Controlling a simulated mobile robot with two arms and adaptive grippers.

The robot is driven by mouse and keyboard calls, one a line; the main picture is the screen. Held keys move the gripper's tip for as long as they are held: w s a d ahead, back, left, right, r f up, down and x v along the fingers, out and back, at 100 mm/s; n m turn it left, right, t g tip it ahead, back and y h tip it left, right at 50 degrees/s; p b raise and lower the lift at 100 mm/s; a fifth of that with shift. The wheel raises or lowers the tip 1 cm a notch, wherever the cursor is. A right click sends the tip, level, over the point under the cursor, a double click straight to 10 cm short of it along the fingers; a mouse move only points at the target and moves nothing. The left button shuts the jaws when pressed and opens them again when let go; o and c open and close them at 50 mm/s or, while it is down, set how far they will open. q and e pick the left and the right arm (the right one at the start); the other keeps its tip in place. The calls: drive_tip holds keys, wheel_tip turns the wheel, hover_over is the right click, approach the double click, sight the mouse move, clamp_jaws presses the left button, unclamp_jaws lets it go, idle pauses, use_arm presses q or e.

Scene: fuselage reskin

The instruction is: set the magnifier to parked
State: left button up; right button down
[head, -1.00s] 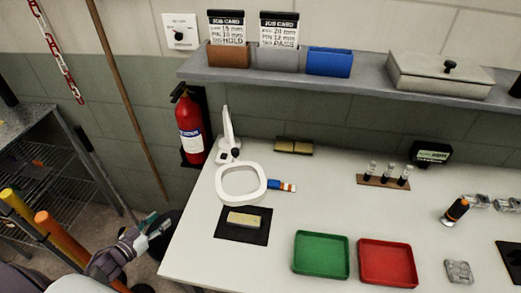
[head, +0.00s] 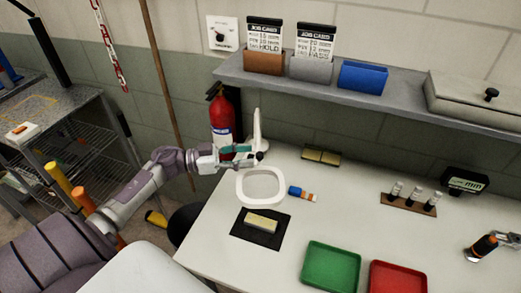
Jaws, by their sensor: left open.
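The magnifier (head: 261,186) is a white square-framed lens on a white folding arm, at the back left of the white workbench. Its lens frame hangs beside a black mat (head: 245,236) that bears a tan block (head: 262,222). My left gripper (head: 240,155) is open at the magnifier's white arm, near its dark joint. I cannot tell whether the fingers touch it. The gripper hides part of the joint and of the fire extinguisher behind. My right gripper is not in view.
A red fire extinguisher (head: 222,117) hangs on the wall behind. A shelf (head: 300,80) with card holders overhangs the bench's back. A blue-and-orange item (head: 302,194), green tray (head: 331,270) and red tray (head: 397,279) lie right of the magnifier. Open bench lies between them.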

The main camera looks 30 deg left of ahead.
sight(260, 153)
use_arm(q)
drive_tip(key=shift+p+x, duration=0.4)
drive_tip(key=shift+x, duration=1.8)
clamp_jaws()
